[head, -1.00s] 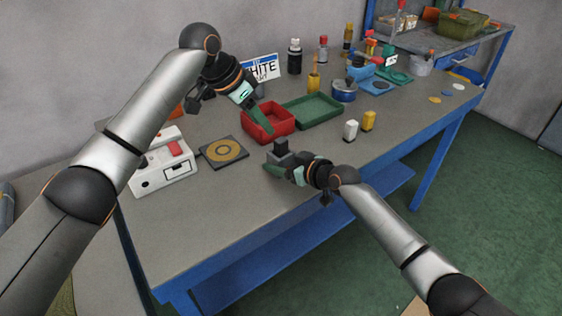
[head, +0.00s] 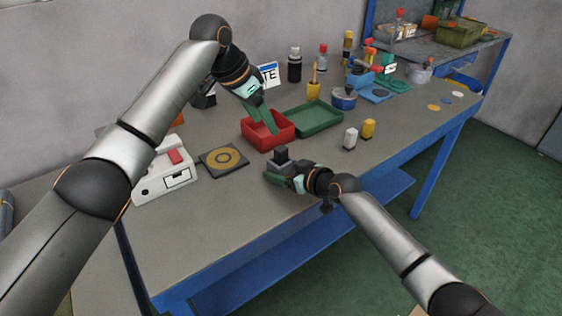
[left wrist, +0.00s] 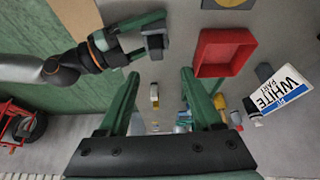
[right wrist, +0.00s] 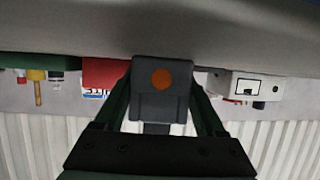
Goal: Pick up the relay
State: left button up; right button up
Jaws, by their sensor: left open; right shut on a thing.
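The relay is a dark grey block (head: 281,154) with an orange round spot on one face (right wrist: 161,79). My right gripper (head: 274,171) is shut on it, and the block stands up between the fingers, near the table's front edge. In the right wrist view the block (right wrist: 160,104) sits between the two green fingers. The head view does not show clearly whether it touches the table. My left gripper (head: 264,122) is open and empty, its fingers over the red bin (head: 271,145). The left wrist view also shows the held block (left wrist: 155,44).
A white-and-blue sign (head: 269,73) is behind.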

aim_at(280, 148)
pick_arm(q)
jog(key=shift+n+y, duration=0.3)
jog(key=x, duration=0.6)
jog(key=shift+d, duration=0.4)
jog(key=x, duration=0.3)
jog(key=shift+s+d+f, duration=0.2)
jog(key=shift+s, duration=0.05)
jog(key=shift+x, duration=0.9)
grip_shut()
